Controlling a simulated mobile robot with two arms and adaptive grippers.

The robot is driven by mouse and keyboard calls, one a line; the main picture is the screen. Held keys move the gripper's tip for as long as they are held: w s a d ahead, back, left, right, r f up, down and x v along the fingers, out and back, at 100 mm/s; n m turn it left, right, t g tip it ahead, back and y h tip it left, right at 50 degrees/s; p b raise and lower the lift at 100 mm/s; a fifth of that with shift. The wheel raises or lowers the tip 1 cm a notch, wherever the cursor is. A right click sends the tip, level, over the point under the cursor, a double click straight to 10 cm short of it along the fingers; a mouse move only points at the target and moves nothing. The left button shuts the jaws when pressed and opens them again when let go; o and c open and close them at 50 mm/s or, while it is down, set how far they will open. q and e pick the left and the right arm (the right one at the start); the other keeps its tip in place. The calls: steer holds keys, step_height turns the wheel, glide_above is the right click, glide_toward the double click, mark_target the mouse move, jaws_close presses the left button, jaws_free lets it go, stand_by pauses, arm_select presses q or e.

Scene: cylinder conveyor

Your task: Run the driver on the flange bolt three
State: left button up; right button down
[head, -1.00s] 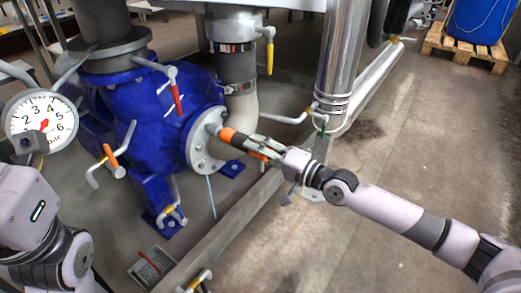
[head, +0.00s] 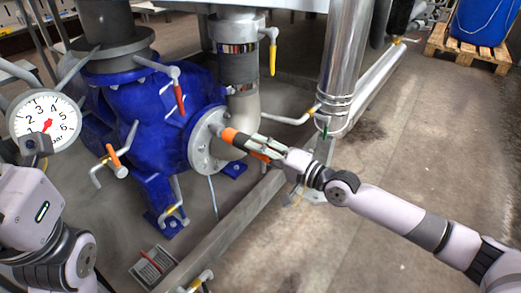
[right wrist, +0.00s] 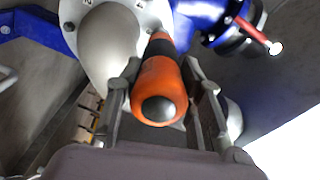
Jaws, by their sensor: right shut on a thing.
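The driver has an orange and black handle (head: 238,138). My right gripper (head: 262,148) is shut on it and holds it against the front of the pale round flange (head: 201,155) on the blue pump. In the right wrist view the driver (right wrist: 158,88) sits between the two fingers, its butt toward the camera.
A pressure gauge (head: 46,121) is at the left. The blue pump (head: 150,118) has valves with orange, red and yellow handles. A bent pipe (head: 246,112) rises beside the flange and a shiny column (head: 341,65) stands right.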

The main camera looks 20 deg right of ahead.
steer(key=shift+w+a+r, duration=0.2)
steer(key=shift+w+a, duration=0.05)
steer(key=shift+w, duration=0.1)
stand_by(0.3)
steer(key=shift+w+a, duration=0.15)
steer(key=shift+w, duration=0.05)
steer(key=shift+s, duration=0.15)
stand_by(0.3)
stand_by(0.4)
steer(key=shift+w+a, duration=0.1)
steer(key=shift+w, duration=0.15)
stand_by(0.9)
steer(key=shift+w, duration=0.1)
stand_by(0.4)
steer(key=shift+a, duration=0.1)
stand_by(0.6)
